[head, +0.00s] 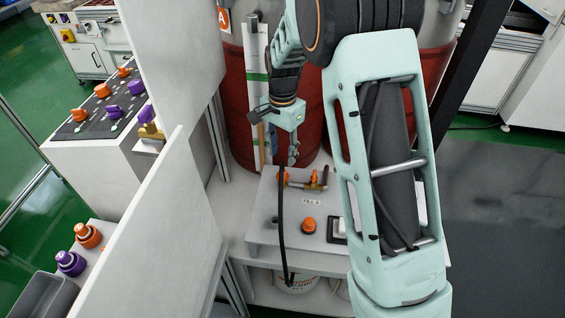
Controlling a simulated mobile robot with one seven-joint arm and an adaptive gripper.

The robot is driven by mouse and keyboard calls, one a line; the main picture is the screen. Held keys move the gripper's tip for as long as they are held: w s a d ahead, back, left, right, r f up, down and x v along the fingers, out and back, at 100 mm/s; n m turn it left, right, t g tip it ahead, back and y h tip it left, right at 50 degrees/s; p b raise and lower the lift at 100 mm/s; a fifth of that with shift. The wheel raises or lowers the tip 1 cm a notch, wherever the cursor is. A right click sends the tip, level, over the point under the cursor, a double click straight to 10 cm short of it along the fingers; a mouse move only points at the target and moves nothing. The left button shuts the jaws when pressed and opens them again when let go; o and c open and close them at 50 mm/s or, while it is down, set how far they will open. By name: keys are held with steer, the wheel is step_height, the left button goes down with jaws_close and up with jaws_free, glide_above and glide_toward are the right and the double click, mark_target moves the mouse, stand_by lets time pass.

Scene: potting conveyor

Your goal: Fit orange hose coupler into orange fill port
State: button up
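My gripper (293,152) points down above the back of a white bench (258,235), in front of a red drum. Its fingers are too small to tell whether they are open or shut. Just below them is an orange piece (284,178), beside a brass-coloured pipe fitting with an orange part (318,183); I cannot tell which is the coupler or whether the gripper touches either. A black hose (281,225) runs from near there down over the bench front.
White panels (165,235) stand left of the bench. Orange and purple couplers sit on a dark-topped conveyor (97,125). Another orange coupler (88,236) and a purple one (70,263) are lower left, near a grey bin (42,296). Red drums (245,130) stand close behind the gripper.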

mark_target(283, 168)
step_height(283, 168, up, 6)
stand_by(0.6)
